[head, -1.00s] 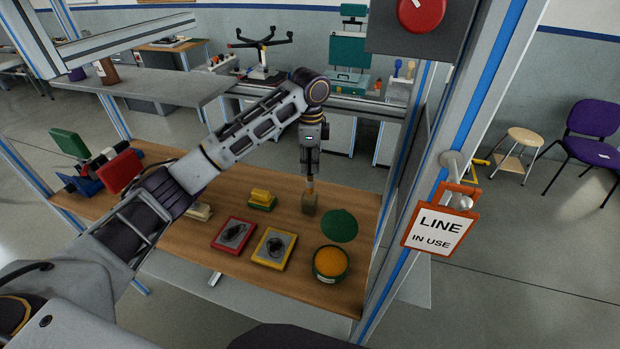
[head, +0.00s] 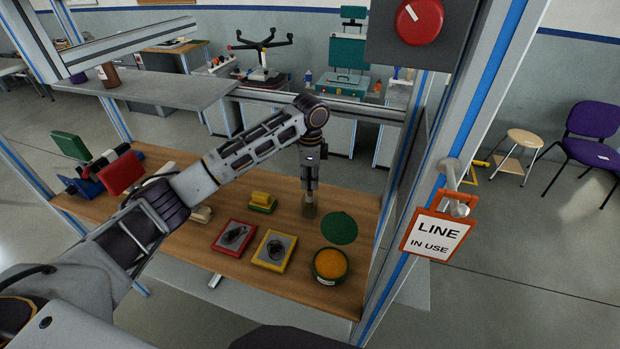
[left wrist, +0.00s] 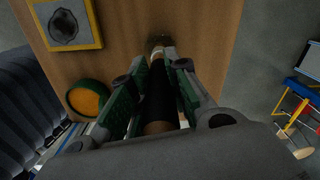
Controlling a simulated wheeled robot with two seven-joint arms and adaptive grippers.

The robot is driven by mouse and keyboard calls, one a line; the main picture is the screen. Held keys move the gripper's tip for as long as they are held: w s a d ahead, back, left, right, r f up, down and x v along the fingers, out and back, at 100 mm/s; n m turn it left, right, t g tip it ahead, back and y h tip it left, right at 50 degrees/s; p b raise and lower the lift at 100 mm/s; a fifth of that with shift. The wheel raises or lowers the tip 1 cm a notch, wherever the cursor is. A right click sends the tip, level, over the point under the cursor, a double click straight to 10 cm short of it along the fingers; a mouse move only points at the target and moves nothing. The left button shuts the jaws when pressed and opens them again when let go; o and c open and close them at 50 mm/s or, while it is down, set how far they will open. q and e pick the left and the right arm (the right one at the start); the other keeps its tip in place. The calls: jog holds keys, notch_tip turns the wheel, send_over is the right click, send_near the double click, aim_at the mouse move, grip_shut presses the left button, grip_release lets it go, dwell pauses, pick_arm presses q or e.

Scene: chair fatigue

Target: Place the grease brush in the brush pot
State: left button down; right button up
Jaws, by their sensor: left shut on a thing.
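My left gripper (head: 310,182) points straight down over the right part of the wooden bench and is shut on the grease brush. In the left wrist view the brush (left wrist: 158,88) has a dark handle with a wooden end and lies between the green-lined fingers (left wrist: 157,92). My right gripper is not in view.
Red (head: 233,236) and yellow (head: 273,250) trays lie in front. A frame post with a hanging sign (head: 437,234) stands right.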

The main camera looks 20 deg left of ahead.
pick_arm(q)
jog(key=shift+f, duration=0.35)
dwell(0.3)
jog(key=shift+f+p, duration=0.3)
jog(key=shift+p, duration=0.15)
jog(key=c, duration=1.4)
grip_release()
jog(key=shift+o, duration=0.2)
jog(key=shift+r, duration=0.2)
jog(key=shift+r+b, duration=0.35)
jog(key=shift+b, duration=0.2)
notch_tip(320, 180, up, 11)
jog(key=shift+f, duration=0.2)
jog(key=shift+r, duration=0.75)
